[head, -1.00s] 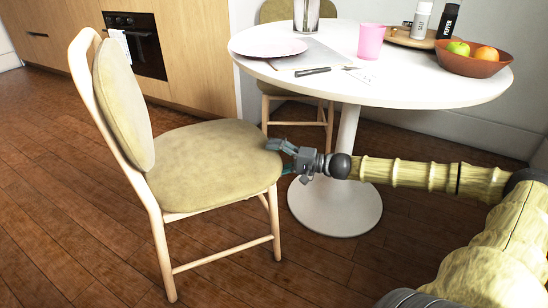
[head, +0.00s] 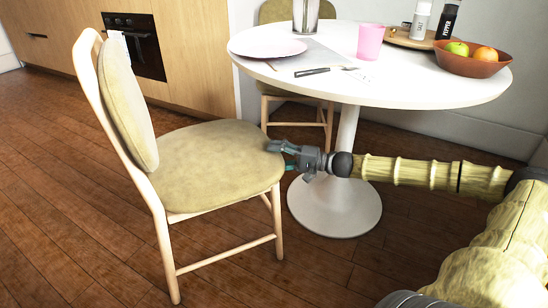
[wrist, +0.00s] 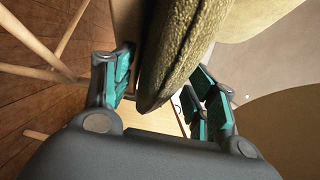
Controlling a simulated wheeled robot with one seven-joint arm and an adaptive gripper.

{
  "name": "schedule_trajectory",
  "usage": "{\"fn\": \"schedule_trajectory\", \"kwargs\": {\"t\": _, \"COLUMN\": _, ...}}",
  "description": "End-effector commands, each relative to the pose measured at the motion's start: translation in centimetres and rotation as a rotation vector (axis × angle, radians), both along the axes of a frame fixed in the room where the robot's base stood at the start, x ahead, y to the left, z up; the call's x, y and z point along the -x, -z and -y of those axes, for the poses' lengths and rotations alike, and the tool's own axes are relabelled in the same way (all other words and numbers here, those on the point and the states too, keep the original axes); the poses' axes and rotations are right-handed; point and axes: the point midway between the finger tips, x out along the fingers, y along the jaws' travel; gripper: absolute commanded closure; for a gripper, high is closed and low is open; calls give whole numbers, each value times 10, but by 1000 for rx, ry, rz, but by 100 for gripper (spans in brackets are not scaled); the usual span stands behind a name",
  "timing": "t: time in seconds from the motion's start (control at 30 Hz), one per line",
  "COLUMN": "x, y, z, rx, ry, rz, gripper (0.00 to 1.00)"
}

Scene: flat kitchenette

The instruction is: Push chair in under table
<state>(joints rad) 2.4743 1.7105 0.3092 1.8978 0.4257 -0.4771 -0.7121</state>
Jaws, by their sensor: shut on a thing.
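The chair (head: 205,165) has a pale wooden frame and an olive cushioned seat and back. It stands upright at the left, its seat's front edge facing the round white table (head: 400,93). The seat is outside the tabletop's edge. My gripper (head: 275,153) is at the seat's front right edge. In the wrist view, the teal-padded fingers of my gripper (wrist: 163,95) are on either side of the seat edge (wrist: 170,60), shut on it. The lower finger is partly hidden under the seat in the head view.
The table's white pedestal base (head: 335,205) stands right of the chair. A second chair (head: 285,100) is behind the table. A plate (head: 268,47), a pink cup (head: 370,42) and a fruit bowl (head: 470,58) are on the table. Wooden floor is clear at left.

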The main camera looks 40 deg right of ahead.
Motion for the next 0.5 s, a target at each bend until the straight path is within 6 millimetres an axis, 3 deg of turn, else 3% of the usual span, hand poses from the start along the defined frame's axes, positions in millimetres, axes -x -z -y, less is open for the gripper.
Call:
{"fn": "schedule_trajectory", "kwargs": {"t": 0.23, "x": -7, "y": 2, "z": 19, "rx": 2, "ry": 3, "rz": -2, "gripper": 100}}
{"fn": "schedule_trajectory", "kwargs": {"t": 0.5, "x": -10, "y": 1, "z": 22, "rx": 2, "ry": -1, "rz": -2, "gripper": 100}}
